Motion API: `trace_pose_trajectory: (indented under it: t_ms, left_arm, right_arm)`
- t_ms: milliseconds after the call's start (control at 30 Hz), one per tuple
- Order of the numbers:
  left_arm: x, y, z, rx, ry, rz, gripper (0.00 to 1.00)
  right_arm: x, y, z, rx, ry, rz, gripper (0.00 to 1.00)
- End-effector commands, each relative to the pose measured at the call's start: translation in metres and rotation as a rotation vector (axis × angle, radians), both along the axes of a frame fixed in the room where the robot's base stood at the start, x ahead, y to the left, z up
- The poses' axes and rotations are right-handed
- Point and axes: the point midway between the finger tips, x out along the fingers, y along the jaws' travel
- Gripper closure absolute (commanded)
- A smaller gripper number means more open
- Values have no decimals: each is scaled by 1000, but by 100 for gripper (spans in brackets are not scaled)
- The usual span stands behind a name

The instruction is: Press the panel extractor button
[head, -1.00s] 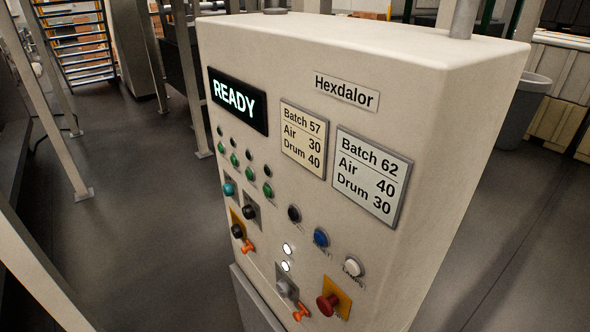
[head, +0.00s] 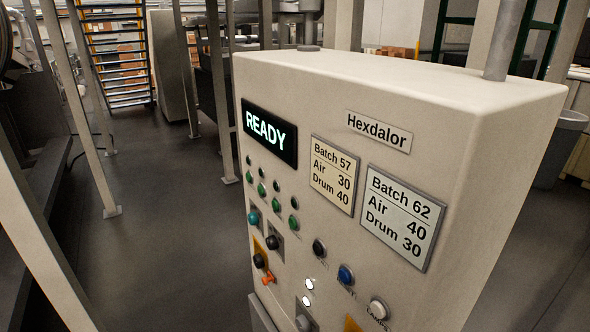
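A cream control panel (head: 480,150) stands at an angle in the head view. Its black display (head: 269,135) reads READY. Below are small dark lamps and several green buttons (head: 277,202). A teal button (head: 253,218) and a black knob (head: 273,243) sit on grey plates. Farther right are a black button (head: 319,248), a blue button (head: 346,274) and a white button (head: 378,309). Most labels are too small to read, so I cannot tell which is the extractor button. The panel's lower controls are cut off by the frame. Neither gripper is in view.
Two signs, Batch 57 (head: 333,174) and Batch 62 (head: 397,219), are on the panel. An orange lever (head: 268,279) sticks out low on it. Metal posts (head: 75,110) stand at left. Dark floor (head: 170,230) is clear between the posts and panel.

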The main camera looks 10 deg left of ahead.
Motion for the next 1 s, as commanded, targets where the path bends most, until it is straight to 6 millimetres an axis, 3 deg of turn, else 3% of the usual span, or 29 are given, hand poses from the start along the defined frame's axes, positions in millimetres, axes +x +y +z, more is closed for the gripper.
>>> trace_pose_trajectory:
  t_ms: [233,1000]
  left_arm:
    - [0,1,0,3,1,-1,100]
    - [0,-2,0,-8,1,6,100]
  right_arm:
    - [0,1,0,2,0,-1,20]
    - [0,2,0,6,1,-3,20]
